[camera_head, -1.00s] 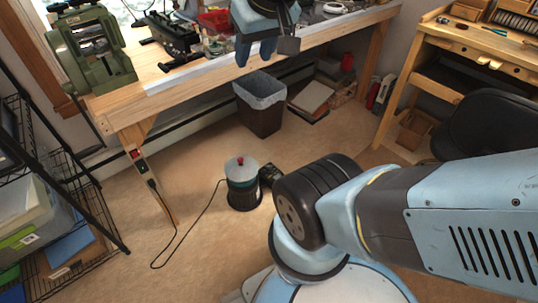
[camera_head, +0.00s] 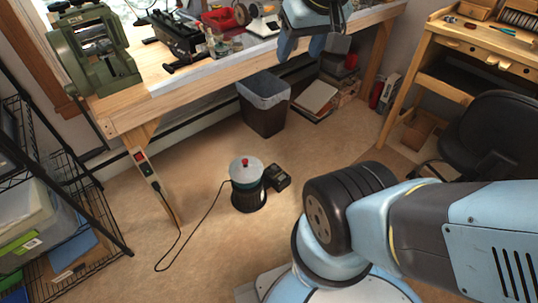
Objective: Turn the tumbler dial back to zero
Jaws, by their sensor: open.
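A round tumbler (camera_head: 246,186) stands upright on the floor below the bench. It has a pale lid with a red knob (camera_head: 245,162) on top, a teal band and a dark base. A small black box (camera_head: 278,178) sits close at its right. I cannot make out a dial or its setting on either one. My gripper (camera_head: 300,47) is at the top of the view, in front of the bench edge. Its blue fingers are apart, point downward and hold nothing visible. It is well apart from the tumbler.
A black cord (camera_head: 192,232) runs from the tumbler across the floor to a switch (camera_head: 139,156) on the bench leg. A waste bin (camera_head: 265,118) stands behind. A wire shelf (camera_head: 90,215) is at the left, a chair (camera_head: 497,140) at the right. The floor left of the tumbler is mostly clear.

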